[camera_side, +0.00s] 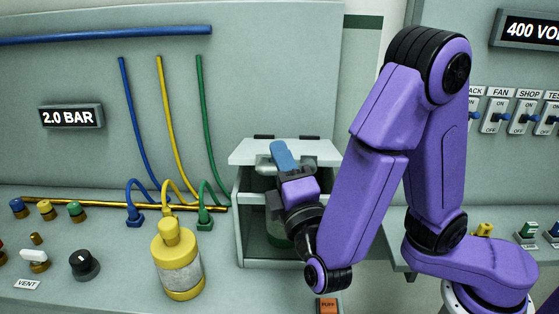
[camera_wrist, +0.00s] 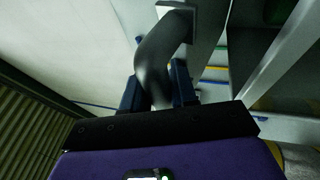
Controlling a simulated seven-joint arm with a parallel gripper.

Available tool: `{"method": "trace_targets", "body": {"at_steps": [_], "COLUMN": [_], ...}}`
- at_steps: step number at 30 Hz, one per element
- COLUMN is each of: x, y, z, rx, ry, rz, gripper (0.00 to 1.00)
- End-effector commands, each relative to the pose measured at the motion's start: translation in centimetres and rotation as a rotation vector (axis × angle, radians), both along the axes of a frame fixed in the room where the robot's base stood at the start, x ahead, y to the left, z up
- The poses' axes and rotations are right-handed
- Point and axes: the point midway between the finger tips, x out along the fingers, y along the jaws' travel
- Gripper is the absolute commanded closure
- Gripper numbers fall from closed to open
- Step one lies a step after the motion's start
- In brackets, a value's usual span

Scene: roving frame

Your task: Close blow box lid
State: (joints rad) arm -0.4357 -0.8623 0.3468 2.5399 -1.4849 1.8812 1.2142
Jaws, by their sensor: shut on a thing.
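The blow box (camera_side: 238,225) is a grey box in the middle of the bench in the side view. Its pale lid (camera_side: 245,152) is hinged at the back and stands out nearly level over the box, with the front open below. A green thing, partly hidden by my arm, is inside. My gripper (camera_side: 283,155) is at the lid, with its blue fingers over it. In the wrist view, my gripper (camera_wrist: 157,90) is shut on a curved dark grey handle (camera_wrist: 160,55), one finger on each side. The handle is mostly hidden in the side view.
A yellow bottle (camera_side: 177,265) stands on the bench left of the box. Blue, yellow and green hoses (camera_side: 163,120) run down the back panel. An orange PUFF button (camera_side: 328,305) is at the front. Knobs and valves are at left; switches (camera_side: 525,116) are at right.

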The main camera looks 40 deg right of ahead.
Motion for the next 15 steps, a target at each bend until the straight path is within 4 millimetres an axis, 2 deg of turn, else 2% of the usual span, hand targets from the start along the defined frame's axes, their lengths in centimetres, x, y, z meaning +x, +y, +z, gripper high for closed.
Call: {"method": "trace_targets", "body": {"at_steps": [1, 9, 10, 13, 14, 15], "x": [-0.6, -0.6, -0.6, -0.6, -0.2, -0.2], "y": [1.6, 1.6, 1.6, 1.6, 0.3, 0.3], "z": [-2.3, -2.3, -2.3, -2.3, -0.1, -0.1], "rx": [0.081, 0.08, 0.08, 0.08, 0.014, 0.014], "ry": [0.1, 0.1, 0.1, 0.1, 0.003, 0.002], "rz": [0.062, 0.063, 0.063, 0.063, 0.009, 0.01], "gripper": [1.0, 1.0, 0.7, 0.69, 0.69, 0.69]}}
